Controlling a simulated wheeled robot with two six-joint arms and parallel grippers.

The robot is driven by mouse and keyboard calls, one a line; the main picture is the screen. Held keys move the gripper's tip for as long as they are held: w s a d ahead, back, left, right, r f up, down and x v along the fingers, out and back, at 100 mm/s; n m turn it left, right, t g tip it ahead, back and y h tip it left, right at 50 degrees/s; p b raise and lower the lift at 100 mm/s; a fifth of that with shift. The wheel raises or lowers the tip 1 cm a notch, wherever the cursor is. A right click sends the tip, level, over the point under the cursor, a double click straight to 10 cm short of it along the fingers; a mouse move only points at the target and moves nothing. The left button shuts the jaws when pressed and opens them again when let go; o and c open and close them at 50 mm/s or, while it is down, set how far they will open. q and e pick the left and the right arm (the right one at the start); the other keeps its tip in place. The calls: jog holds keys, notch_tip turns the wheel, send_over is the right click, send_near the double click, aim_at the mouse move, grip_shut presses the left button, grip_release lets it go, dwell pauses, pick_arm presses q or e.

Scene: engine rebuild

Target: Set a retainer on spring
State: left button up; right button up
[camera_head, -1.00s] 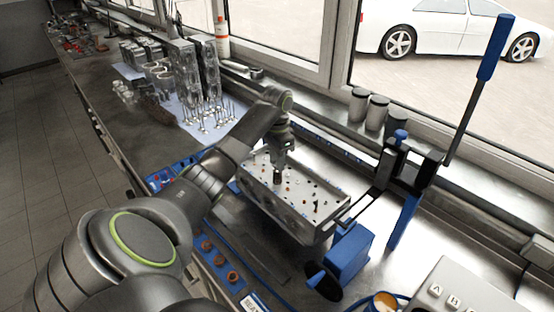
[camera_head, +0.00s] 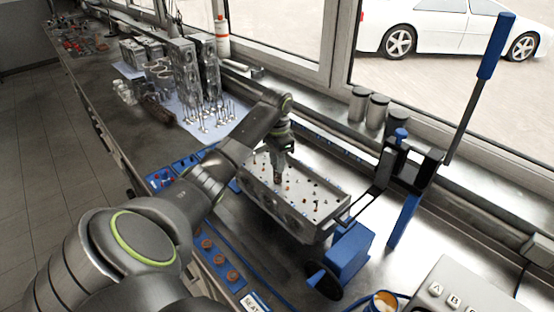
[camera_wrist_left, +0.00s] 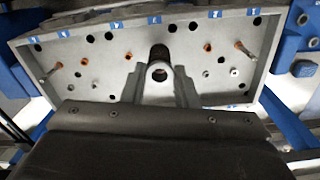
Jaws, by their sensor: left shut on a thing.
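The pale cylinder head (camera_head: 318,208) lies on the bench, its top dotted with holes, small orange parts and blue marks. It also fills the upper wrist view (camera_wrist_left: 95,80). My left gripper (camera_head: 278,178) points down over the left part of its top. It is shut on a small grey ring with a hole, which looks like the retainer (camera_wrist_left: 158,72). A dark upright cylinder, perhaps the spring (camera_wrist_left: 160,51), shows just beyond the ring. Whether the two touch cannot be told. My right gripper is not in view.
A blue-handled lever press (camera_head: 405,210) stands right of the head. A blue tray (camera_head: 222,262) with several brown rings lies at the front. Several valves (camera_head: 210,118) stand on a pale sheet behind.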

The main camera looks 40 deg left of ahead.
pick_arm(q)
jog(key=shift+f, duration=0.2)
jog(key=o, duration=1)
